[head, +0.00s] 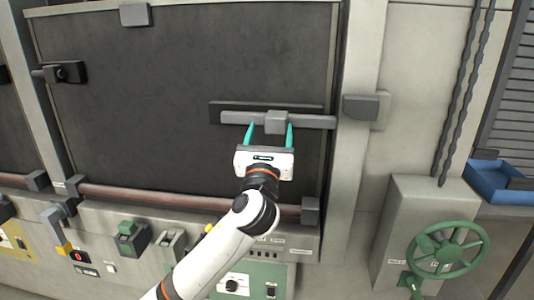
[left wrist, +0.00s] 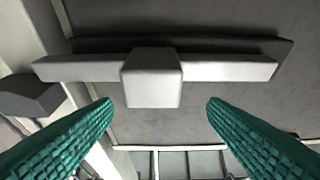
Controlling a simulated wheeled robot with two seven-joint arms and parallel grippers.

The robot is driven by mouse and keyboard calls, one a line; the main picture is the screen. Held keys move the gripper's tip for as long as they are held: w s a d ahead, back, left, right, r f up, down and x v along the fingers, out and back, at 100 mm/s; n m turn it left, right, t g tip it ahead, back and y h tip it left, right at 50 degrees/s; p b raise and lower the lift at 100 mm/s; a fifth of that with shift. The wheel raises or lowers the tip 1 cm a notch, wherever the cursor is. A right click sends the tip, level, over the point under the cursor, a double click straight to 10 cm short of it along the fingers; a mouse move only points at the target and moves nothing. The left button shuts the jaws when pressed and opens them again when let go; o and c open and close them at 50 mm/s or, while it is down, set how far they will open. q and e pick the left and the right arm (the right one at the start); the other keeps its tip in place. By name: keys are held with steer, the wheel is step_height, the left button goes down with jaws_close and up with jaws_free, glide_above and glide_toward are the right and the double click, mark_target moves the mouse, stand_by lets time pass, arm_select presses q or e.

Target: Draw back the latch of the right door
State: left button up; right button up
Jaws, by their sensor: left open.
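The right door (head: 190,80) is a large dark panel in a pale frame. Its latch is a grey horizontal bar (head: 311,121) with a square block-shaped knob (head: 277,122), on a dark backing plate (head: 228,107). The bar's right end reaches the door's edge near a grey keeper block (head: 361,107) on the frame; I cannot tell whether they engage. My left gripper (head: 270,127) is open and empty just below the knob. In the left wrist view, the knob (left wrist: 152,80) lies ahead between the spread teal fingers (left wrist: 160,108), apparently untouched. My right gripper is out of view.
A reddish rail (head: 150,198) runs across below the door. Below it is a control panel with switches (head: 132,238). At right stand a green handwheel (head: 447,250) on a pale box and a blue tray (head: 500,181). Another latch (head: 64,72) is at the left.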

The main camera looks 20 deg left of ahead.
arm_select(q)
steer(key=v, duration=0.4)
steer(key=shift+s+f+b, duration=0.1)
steer(key=shift+s+b, duration=0.05)
steer(key=shift+b, duration=0.25)
